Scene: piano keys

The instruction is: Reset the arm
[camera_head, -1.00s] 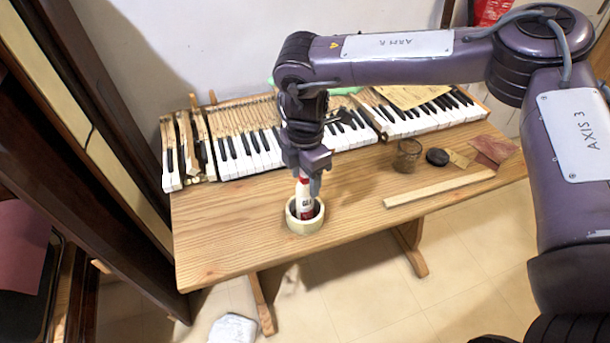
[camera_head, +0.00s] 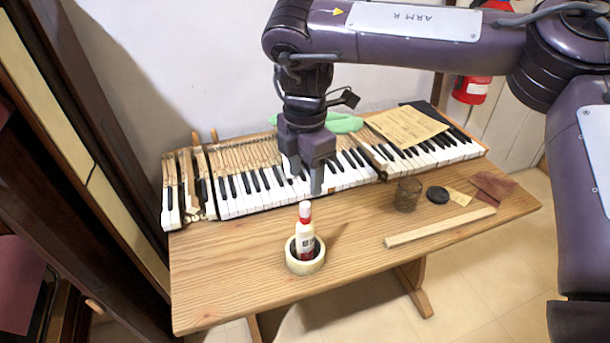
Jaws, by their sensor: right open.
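My right gripper (camera_head: 305,180) is open and empty. It points down above the bottle, in front of the piano keys in the picture. A small white bottle with a red cap (camera_head: 305,230) stands upright inside a cream tape roll (camera_head: 291,266) on the wooden table (camera_head: 220,285). The gripper is clear of the bottle. My left gripper is not in view.
Piano keys (camera_head: 240,205) run along the back of the table. A jar (camera_head: 407,194), a black disc (camera_head: 437,195), sandpaper (camera_head: 493,186) and a wooden strip (camera_head: 440,227) lie at the right. A paper sheet (camera_head: 408,127) lies on the keys. The table's front left is clear.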

